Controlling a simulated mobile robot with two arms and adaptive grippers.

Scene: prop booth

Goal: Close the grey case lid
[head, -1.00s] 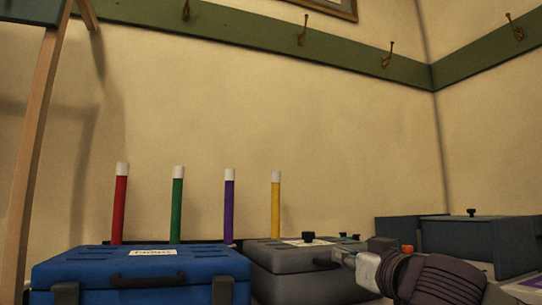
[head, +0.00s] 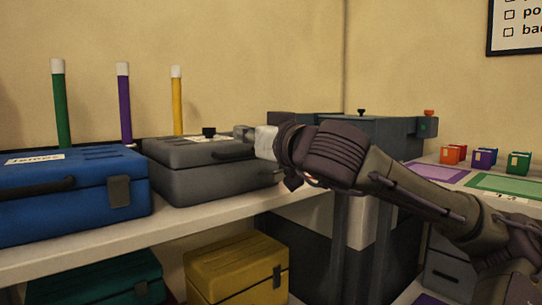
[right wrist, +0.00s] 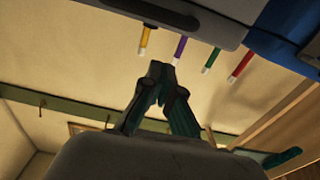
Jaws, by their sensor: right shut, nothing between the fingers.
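The grey case (head: 215,183) stands on the shelf in the middle left of the head view. Its lid (head: 185,150) lies flat on the body and looks shut; a dark handle (head: 235,154) is on its front. In the right wrist view the closed fingers (right wrist: 158,72) show below the grey case (right wrist: 205,15). My left gripper is not in view.
A blue case (head: 65,195) stands left of the grey one. Green (head: 61,105), purple (head: 124,105) and yellow (head: 177,102) sticks stand behind. A dark box (head: 375,140) is at the right. Yellow (head: 235,270) and teal (head: 90,280) cases sit below the shelf.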

